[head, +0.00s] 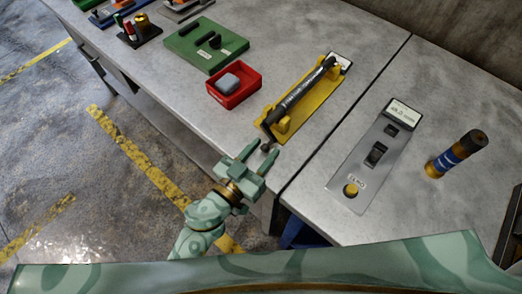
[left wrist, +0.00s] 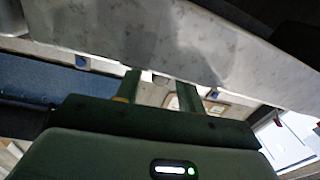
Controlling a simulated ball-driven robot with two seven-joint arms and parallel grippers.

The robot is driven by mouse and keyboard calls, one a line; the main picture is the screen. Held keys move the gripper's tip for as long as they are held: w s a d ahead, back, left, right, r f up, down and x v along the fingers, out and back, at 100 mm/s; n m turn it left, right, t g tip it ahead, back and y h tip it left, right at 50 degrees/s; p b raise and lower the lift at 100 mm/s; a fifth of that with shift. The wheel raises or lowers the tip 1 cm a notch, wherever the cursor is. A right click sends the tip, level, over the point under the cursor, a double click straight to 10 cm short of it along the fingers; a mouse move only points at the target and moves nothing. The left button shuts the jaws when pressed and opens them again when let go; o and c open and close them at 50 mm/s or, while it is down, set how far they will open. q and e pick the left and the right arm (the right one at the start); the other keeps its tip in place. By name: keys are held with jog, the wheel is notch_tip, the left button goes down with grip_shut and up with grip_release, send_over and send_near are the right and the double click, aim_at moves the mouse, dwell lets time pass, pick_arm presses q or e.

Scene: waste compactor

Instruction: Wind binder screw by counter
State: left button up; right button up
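The binder screw (head: 300,90) is a dark rod with white lettering, lying in a yellow cradle (head: 323,99) near the table's front edge. A dark crank with a small grey knob (head: 266,146) hangs from its near end. The counter (head: 364,160) is a grey panel with a display reading (head: 400,111), a black switch and a yellow zero button (head: 351,190). My left gripper (head: 257,151) is just in front of the knob, its fingers apart; I cannot tell whether they touch it. The left wrist view shows the two separated fingers (left wrist: 160,88) below the table edge. My right gripper is not in view.
A red tray (head: 250,95) with a grey block, a green board (head: 205,45) and a small tool stand (head: 138,30) lie farther left. A seam separates the two tables.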

pick_arm(q)
grip_shut()
jog(key=shift+w+a+f+m+b, duration=0.1)
jog(key=shift+w+a+f+m, duration=0.1)
jog(key=shift+m, duration=0.55)
jog(key=shift+w+a+f+m+b, duration=0.1)
jog(key=shift+f+m, duration=0.1)
jog(key=shift+m, duration=0.5)
jog(key=shift+w+a+f+m+b, duration=0.1)
jog(key=shift+a+f+m, duration=0.1)
jog(key=shift+m, duration=0.55)
jog(key=shift+o, duration=0.9)
grip_release()
jog(key=v, duration=1.6)
jog(key=shift+p, duration=0.4)
jog(key=shift+a+f, duration=0.1)
jog(key=shift+f, duration=0.05)
